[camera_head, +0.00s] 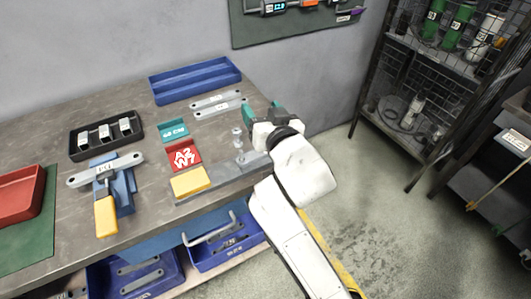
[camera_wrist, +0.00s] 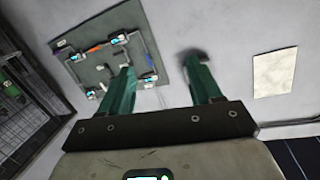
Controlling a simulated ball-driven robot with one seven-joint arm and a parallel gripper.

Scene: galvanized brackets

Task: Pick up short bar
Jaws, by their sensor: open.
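Two light grey flat bars lie side by side on the workbench in the head view, a rear bar (camera_head: 216,100) and a front bar (camera_head: 220,109). Another grey bar (camera_head: 92,174) with a label lies across a blue fixture (camera_head: 122,190) at the left. I cannot tell for certain which is the short bar. My gripper (camera_head: 262,113) is open and empty, just right of the two flat bars and apart from them. In the wrist view, my gripper (camera_wrist: 162,68) shows two green fingers spread apart, facing a wall, with no bar in view.
The workbench (camera_head: 60,145) holds a blue tray (camera_head: 195,81), a black tray (camera_head: 107,136) with several parts, a teal box (camera_head: 173,131), a red box (camera_head: 183,155) and a yellow block (camera_head: 190,182). A red tray (camera_head: 16,194) lies far left. A wire shelf (camera_head: 400,75) stands right.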

